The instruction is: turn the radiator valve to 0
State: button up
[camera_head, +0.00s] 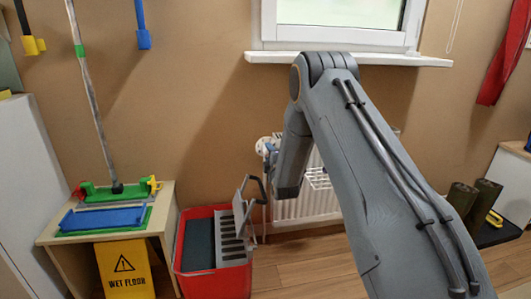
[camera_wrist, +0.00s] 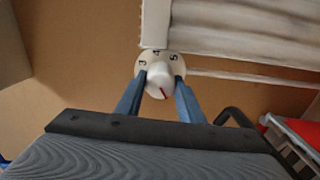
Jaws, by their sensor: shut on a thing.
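The radiator valve (camera_wrist: 159,73) is a white round knob with dark numbers on its dial and a red pointer mark. In the wrist view the digits 3, 4 and 5 seem to show; the 0 is not visible. My gripper (camera_wrist: 160,86) is shut on the knob, with one blue finger on each side of it. In the head view the valve (camera_head: 264,146) is small, at the left end of the white radiator (camera_head: 308,205), with my gripper (camera_head: 271,152) beside it. My arm hides much of the radiator there.
A red bucket (camera_head: 186,270) with a grey wringer stands on the floor below the valve. A yellow wet floor sign (camera_head: 125,268) leans on a small wooden cabinet (camera_head: 163,215) at the left. The window sill (camera_head: 400,60) juts out above.

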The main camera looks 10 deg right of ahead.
jog(key=shift+w+d+r+n, duration=0.1)
jog(key=shift+d+r+n, duration=0.1)
jog(key=shift+n, duration=0.1)
dwell(0.4)
jog(key=o, duration=1.1)
jog(key=shift+c, duration=0.2)
jog(key=shift+a, duration=0.1)
jog(key=shift+s, duration=0.35)
jog(key=s+p, duration=0.2)
jog(key=s, duration=0.5)
jog(key=shift+s, duration=0.15)
jog(key=shift+a+r, duration=0.1)
jog(key=shift+a, duration=0.05)
